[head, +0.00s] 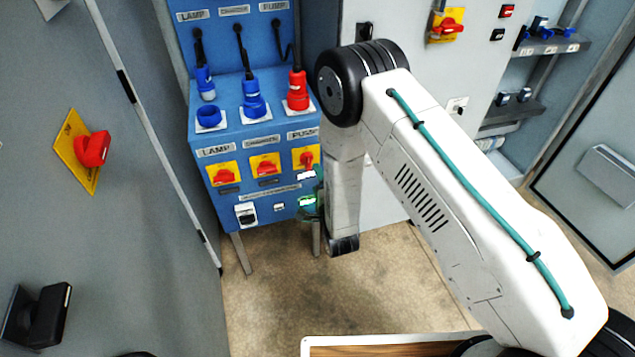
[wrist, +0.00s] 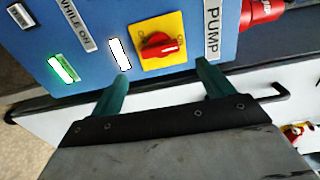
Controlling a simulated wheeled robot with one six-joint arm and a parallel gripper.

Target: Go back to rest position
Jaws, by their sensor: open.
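My gripper (wrist: 163,70) is open and empty in the wrist view, its two dark green fingers pointing at the blue panel. The red pump switch (wrist: 160,46) on its yellow plate lies just beyond and between the fingertips; I cannot tell whether they touch it. In the head view my arm partly covers my gripper (head: 318,192), in front of the panel's right side. The pump switch (head: 306,159) has its handle upright, unlike the lamp switch (head: 225,175). A white light (wrist: 120,54) and a green light (wrist: 62,68) are lit beside the pump switch.
The blue panel (head: 260,130) stands on legs, with blue plugs (head: 253,98) and a red plug (head: 297,92) on its top. A grey cabinet (head: 150,230) with a red switch (head: 92,149) is at left. Shelves (head: 530,110) stand at right. Floor (head: 270,300) before the panel is clear.

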